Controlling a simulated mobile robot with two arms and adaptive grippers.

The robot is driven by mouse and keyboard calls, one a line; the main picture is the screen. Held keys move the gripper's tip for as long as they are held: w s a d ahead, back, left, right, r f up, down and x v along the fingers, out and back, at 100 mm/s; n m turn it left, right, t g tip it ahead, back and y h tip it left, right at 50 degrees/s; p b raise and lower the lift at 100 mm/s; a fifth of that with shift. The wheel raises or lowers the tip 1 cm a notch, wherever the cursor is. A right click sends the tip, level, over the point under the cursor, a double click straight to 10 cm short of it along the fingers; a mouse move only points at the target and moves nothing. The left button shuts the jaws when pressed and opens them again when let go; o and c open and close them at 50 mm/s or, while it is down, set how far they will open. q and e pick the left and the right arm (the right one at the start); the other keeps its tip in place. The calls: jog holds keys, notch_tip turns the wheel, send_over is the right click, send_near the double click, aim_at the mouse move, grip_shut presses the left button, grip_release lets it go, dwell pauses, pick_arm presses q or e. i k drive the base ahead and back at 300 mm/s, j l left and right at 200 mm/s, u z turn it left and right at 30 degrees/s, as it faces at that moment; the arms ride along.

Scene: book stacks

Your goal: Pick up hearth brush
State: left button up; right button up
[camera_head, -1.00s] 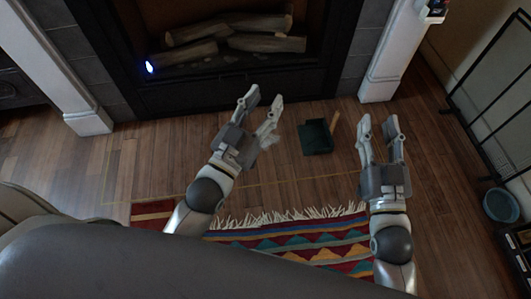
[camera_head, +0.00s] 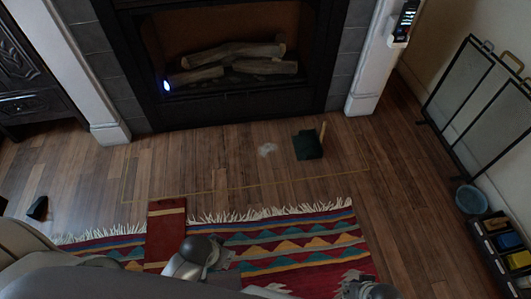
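A dark green, pan-like piece with an upright wooden handle (camera_head: 308,145) rests on the wood floor in front of the fireplace; I cannot tell whether it includes the hearth brush. A small dark object (camera_head: 38,208) lies on the floor at the far left, too dim to name. My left gripper (camera_head: 220,254) is low over the rug, foreshortened, with its fingers unclear. My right gripper (camera_head: 352,282) is at the bottom edge, mostly cut off. Both are well apart from the green piece, and nothing is seen held.
A pale grey dust patch (camera_head: 267,149) lies left of the green piece. The fireplace (camera_head: 235,112) is behind. A striped fringed rug (camera_head: 300,238) covers the near floor. At right stand a folding screen (camera_head: 468,95), a blue bowl (camera_head: 471,199) and a dark compartmented box (camera_head: 497,243).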

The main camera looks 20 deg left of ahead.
aim_at(492, 225)
jog(key=z, duration=1.7)
